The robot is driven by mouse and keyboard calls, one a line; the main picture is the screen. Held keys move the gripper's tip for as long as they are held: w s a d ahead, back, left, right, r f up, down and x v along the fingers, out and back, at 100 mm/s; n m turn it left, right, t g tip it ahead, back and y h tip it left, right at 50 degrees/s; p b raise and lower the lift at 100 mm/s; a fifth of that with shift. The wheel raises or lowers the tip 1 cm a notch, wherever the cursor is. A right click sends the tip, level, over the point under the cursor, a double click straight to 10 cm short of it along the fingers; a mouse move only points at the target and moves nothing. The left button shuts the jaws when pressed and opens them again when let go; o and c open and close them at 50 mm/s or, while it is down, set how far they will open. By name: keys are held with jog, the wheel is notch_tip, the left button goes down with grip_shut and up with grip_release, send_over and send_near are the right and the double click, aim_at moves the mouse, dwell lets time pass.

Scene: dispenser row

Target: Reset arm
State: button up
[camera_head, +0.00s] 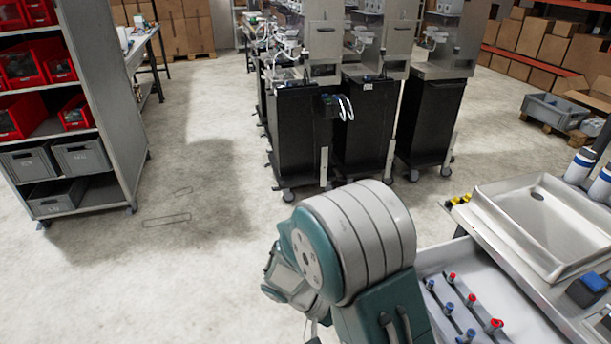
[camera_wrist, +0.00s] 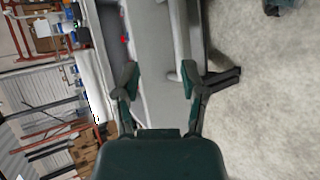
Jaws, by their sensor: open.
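My gripper (camera_wrist: 160,80) is open and empty in the wrist view, with its two dark green fingers spread apart. A pale grey surface shows behind the fingers; I cannot tell whether any part touches it. In the head view my folded arm fills the lower middle, with a large grey and teal joint, and my fingertips are hidden. The arm is beside the steel sink bench (camera_head: 485,225).
Black dispenser carts (camera_head: 300,140) on wheels stand ahead. A shelf with red and grey bins (camera_head: 80,155) stands left. A tray with red and blue-capped vials (camera_head: 470,300) is close at right. Open concrete floor (camera_head: 190,230) lies between shelf and carts.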

jog(key=s+d+r+t+y, duration=0.1)
jog(key=s+r+t+y, duration=0.2)
jog(key=r, duration=0.4)
jog(key=s+d+r+n+t+y, duration=0.1)
jog(key=s+r+t+y, duration=0.2)
jog(key=r, duration=0.4)
jog(key=s+d+r+t+y, duration=0.2)
jog(key=s+r+t+y, duration=0.1)
jog(key=r+y, duration=0.2)
notch_tip(320, 180, up, 2)
jog(key=shift+s+r+y, duration=0.25)
jog(key=shift+s+y, duration=0.05)
jog(key=shift+d, duration=0.25)
